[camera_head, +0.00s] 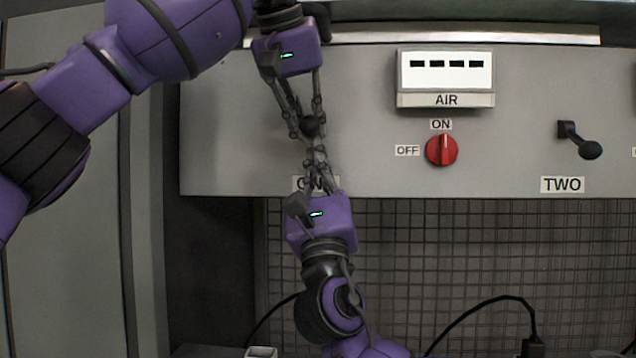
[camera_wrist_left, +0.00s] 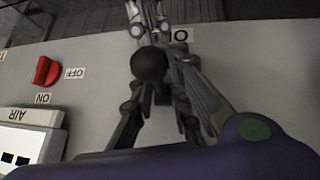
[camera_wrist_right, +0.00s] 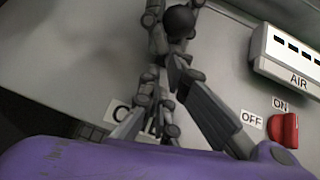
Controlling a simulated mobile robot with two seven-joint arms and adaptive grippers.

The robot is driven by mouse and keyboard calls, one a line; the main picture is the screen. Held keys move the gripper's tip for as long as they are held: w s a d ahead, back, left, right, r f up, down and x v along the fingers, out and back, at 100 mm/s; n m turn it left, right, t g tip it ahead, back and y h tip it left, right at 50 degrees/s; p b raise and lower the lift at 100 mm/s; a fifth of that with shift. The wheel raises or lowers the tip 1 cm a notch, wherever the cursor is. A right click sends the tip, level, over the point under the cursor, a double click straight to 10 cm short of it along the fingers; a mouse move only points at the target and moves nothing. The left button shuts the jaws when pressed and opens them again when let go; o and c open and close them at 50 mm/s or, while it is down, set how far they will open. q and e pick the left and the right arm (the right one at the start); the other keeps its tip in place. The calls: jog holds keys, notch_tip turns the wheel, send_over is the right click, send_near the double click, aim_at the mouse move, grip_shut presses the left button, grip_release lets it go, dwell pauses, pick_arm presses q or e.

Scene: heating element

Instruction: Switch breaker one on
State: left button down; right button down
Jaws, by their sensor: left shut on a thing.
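The breaker one lever has a dark round knob (camera_head: 310,126) on the grey panel, above a partly hidden label (camera_head: 303,184). My left gripper (camera_head: 309,120) comes down from above and is shut on this lever at the knob. The knob also shows between its fingers in the left wrist view (camera_wrist_left: 149,64) and beyond the fingers in the right wrist view (camera_wrist_right: 179,22). My right gripper (camera_head: 317,160) comes up from below, its fingers pointing up just under the knob and overlapping the left fingertips in view. Whether its fingers are shut or touch the lever is unclear.
Right of the lever are a red ON/OFF knob (camera_head: 441,149), an AIR display (camera_head: 446,75) and the breaker two lever (camera_head: 582,146). A wire mesh (camera_head: 420,260) lies below the panel, with black cables (camera_head: 490,302) in front. The panel between lever and red knob is clear.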

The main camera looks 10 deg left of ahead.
pick_arm(q)
jog(key=shift+d, duration=0.15)
pick_arm(e)
jog(key=shift+a, duration=0.15)
pick_arm(q)
jog(key=shift+s+d, duration=0.1)
pick_arm(e)
jog(key=shift+s+r, duration=0.35)
jog(key=shift+r, duration=0.35)
pick_arm(q)
jog(key=c, duration=1.8)
grip_release()
